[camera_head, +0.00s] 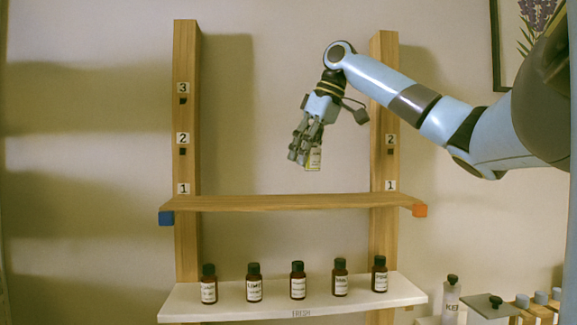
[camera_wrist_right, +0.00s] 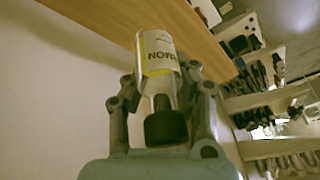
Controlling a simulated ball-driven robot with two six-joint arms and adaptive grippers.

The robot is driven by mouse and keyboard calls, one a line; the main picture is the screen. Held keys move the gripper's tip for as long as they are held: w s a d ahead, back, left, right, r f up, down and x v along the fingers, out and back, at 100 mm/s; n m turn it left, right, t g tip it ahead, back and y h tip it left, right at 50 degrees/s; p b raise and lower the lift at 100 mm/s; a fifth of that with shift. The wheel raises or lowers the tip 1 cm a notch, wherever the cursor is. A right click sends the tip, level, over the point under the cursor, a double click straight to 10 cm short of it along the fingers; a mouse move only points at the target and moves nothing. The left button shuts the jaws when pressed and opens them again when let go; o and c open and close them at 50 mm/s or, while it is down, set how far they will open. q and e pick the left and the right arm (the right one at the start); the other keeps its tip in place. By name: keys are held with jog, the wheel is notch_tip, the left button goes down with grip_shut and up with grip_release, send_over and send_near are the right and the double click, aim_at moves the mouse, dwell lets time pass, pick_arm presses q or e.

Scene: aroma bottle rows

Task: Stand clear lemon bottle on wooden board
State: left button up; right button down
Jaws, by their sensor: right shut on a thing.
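The clear lemon bottle (camera_head: 314,157) has a white label and yellow liquid. My right gripper (camera_head: 303,153) points down and is shut on it, above the wooden board (camera_head: 290,203) and apart from it. The bottle hangs roughly upright, base down, partly hidden by the fingers. In the right wrist view the bottle (camera_wrist_right: 160,52) sits between the two fingers (camera_wrist_right: 158,95), its black cap toward the palm. Part of the label reads "MON". The board (camera_wrist_right: 165,22) shows beyond the base. My left gripper is not in view.
The board's top is bare between two wooden uprights (camera_head: 187,90) marked 1 to 3. A white shelf (camera_head: 240,308) below holds a row of several brown bottles (camera_head: 297,283). A clear bottle (camera_head: 451,295) and other items stand at lower right.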

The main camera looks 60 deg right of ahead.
jog(key=w, duration=0.1)
jog(key=w+f+p, duration=0.1)
jog(key=w, duration=0.1)
jog(key=shift+w+a+f, duration=0.15)
jog(key=shift+a+f, duration=0.05)
jog(key=shift+w+f+p, duration=0.3)
jog(key=shift+f, duration=0.35)
notch_tip(320, 180, down, 3)
jog(key=shift+s+r, duration=0.1)
jog(key=shift+r, duration=0.1)
jog(key=shift+f, duration=0.55)
jog(key=shift+a, duration=0.1)
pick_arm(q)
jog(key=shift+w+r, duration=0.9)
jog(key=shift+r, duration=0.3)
pick_arm(e)
jog(key=c, duration=1.1)
grip_release()
jog(key=shift+o, duration=0.2)
